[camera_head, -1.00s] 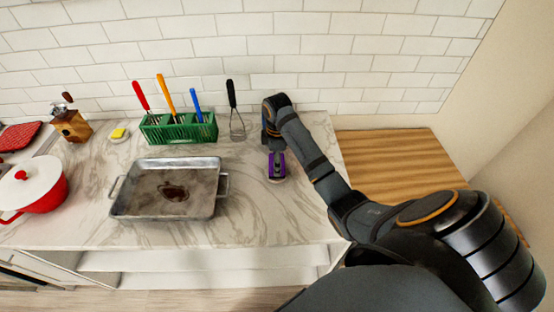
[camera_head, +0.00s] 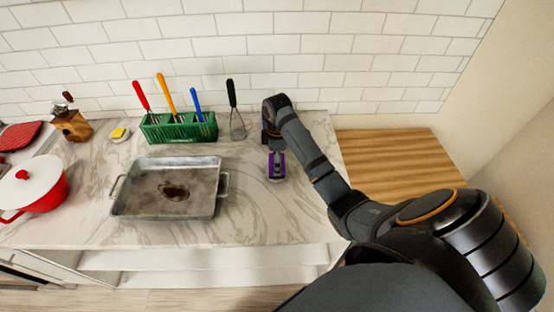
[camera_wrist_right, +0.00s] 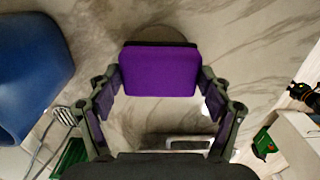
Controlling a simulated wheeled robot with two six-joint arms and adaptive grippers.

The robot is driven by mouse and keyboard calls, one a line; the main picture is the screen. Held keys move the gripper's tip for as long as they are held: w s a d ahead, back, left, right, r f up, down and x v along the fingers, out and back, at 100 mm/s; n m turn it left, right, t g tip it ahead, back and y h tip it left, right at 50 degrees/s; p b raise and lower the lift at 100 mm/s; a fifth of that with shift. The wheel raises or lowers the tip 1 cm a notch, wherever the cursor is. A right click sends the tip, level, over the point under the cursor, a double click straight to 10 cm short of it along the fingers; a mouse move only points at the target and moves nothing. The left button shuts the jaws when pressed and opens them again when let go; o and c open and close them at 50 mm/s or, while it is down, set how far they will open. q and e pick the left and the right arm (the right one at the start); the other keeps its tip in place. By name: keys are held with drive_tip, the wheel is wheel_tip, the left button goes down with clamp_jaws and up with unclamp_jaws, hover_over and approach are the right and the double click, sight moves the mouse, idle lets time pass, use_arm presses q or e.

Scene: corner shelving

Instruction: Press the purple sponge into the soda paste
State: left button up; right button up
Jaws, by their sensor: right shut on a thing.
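The purple sponge (camera_head: 277,170) is between the fingers of my right gripper (camera_head: 275,152), on the right part of the marble counter. In the right wrist view the sponge (camera_wrist_right: 160,70) is clamped at both sides by the gripper (camera_wrist_right: 160,82). A dark, rounded edge (camera_wrist_right: 154,34) shows just beyond the sponge, mostly hidden by it. I cannot make out the soda paste for certain; whether the sponge touches it is hidden. A metal roasting pan (camera_head: 207,204) with a dark brown stain (camera_head: 173,191) sits to the left. My left gripper is not in view.
A yellow sponge (camera_head: 119,134) and a red pot (camera_head: 48,190) are farther left. Bare counter (camera_head: 250,215) lies between pan and gripper.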

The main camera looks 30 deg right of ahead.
drive_tip(key=shift+f+p, duration=0.1)
drive_tip(key=shift+p, duration=0.25)
idle(1.2)
wheel_tip(320, 180, up, 7)
drive_tip(key=p, duration=0.9)
idle(0.3)
